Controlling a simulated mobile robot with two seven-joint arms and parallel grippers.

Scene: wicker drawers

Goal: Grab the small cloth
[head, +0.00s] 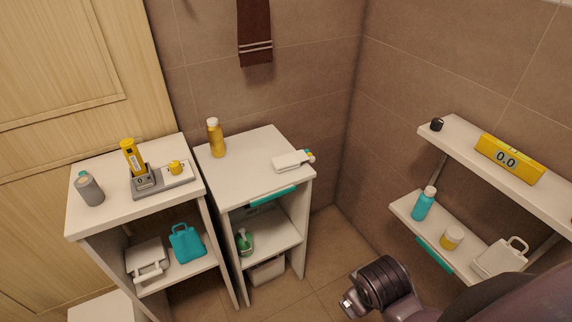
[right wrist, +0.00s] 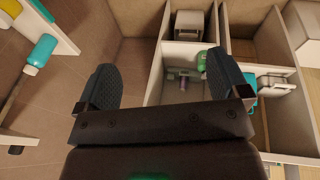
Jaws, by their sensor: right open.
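Several pieces could be the small cloth. A teal strip (head: 272,196) lies along the front edge of the middle cabinet top, and a similar teal strip (head: 435,255) is on the front edge of the lower wall shelf. A dark brown towel with light stripes (head: 255,33) hangs on the back wall. My right gripper (right wrist: 162,62) is open and empty in the right wrist view, with its two dark fingers wide apart above the cabinet compartments. My right arm comes in at the lower right of the head view. My left gripper is not in view.
The middle cabinet (head: 240,165) carries a yellow bottle (head: 215,138) and a white item (head: 292,160). The left cabinet (head: 110,215) holds several items, including a teal bag (head: 186,243). The wall shelf (head: 462,140) is at right. Tiled floor between is clear.

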